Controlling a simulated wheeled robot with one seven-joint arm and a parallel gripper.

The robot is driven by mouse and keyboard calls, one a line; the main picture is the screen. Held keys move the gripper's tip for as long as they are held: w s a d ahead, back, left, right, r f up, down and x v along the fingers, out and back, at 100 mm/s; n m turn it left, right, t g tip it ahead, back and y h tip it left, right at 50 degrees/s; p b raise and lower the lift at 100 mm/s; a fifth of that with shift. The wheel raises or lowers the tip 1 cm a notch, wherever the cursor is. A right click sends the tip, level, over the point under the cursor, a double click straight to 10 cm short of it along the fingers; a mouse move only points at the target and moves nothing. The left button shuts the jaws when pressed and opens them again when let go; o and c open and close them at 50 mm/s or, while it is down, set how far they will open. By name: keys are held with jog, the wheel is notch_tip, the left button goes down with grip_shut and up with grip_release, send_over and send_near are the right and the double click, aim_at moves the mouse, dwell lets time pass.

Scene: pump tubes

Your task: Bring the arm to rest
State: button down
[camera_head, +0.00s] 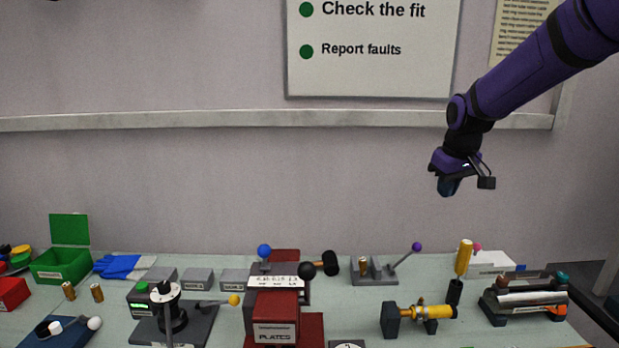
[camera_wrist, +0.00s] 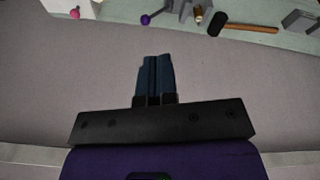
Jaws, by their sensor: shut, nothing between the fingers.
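My purple arm reaches in from the upper right in the head view, bent down at the wrist. My gripper (camera_head: 448,188) hangs in the air in front of the wall, well above the bench. In the wrist view the two dark blue fingers (camera_wrist: 155,62) lie side by side, shut, with nothing between them. The gripper touches nothing. The wrist view looks past the fingers at the grey wall, with the bench upside down along the top edge.
The pale green bench (camera_head: 340,312) holds a red press (camera_head: 274,318), a lever stand (camera_head: 375,272), a yellow cylinder on a dark holder (camera_head: 428,312), a silver tube in a cradle (camera_head: 528,299) and a green box (camera_head: 62,266). A sign (camera_head: 375,70) hangs behind. The air around the gripper is clear.

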jog(key=s+r+m+t, duration=0.1)
jog(key=s+r, duration=0.2)
jog(key=s, duration=1.4)
jog(key=s+a+r+m+t, duration=0.1)
jog(key=s+r+m, duration=0.1)
jog(key=s, duration=1.5)
jog(key=shift+r+m, duration=0.3)
jog(key=shift+r, duration=0.55)
